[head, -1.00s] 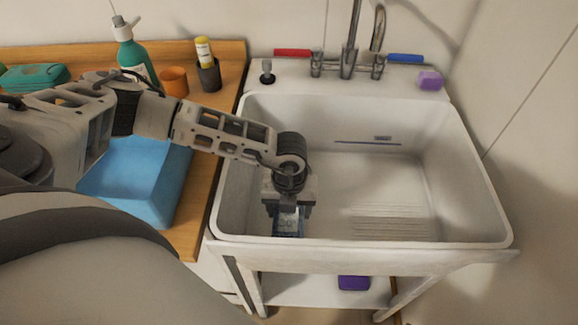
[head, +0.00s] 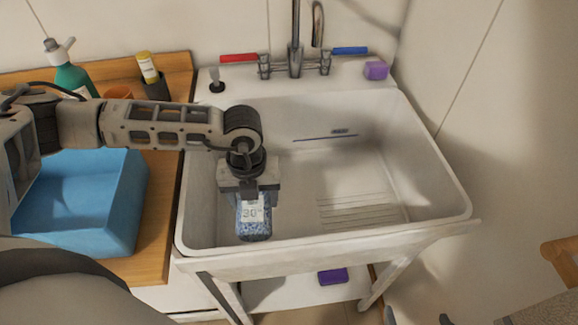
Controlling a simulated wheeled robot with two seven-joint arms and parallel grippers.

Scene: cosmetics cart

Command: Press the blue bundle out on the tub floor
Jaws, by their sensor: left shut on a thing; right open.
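The blue bundle (head: 254,224) is a speckled blue wad with a white tag reading "30". My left gripper (head: 250,192) points down and is shut on the bundle's upper end. The bundle hangs in the front left part of the white tub (head: 455,195), near its front rim. I cannot tell whether its lower end touches the tub floor (head: 300,195). The gripper hides the bundle's top. What appear to be the fingertips of my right gripper (head: 418,318) show apart at the bottom edge, outside the tub to the right, with nothing seen between them.
A blue bin (head: 125,215) stands on the wooden counter (head: 160,225) left of the tub. A tap (head: 295,60) rises behind the tub, with a purple block (head: 375,70) on the ledge. The tub's right side is clear. A wooden piece (head: 562,260) stands at the far right.

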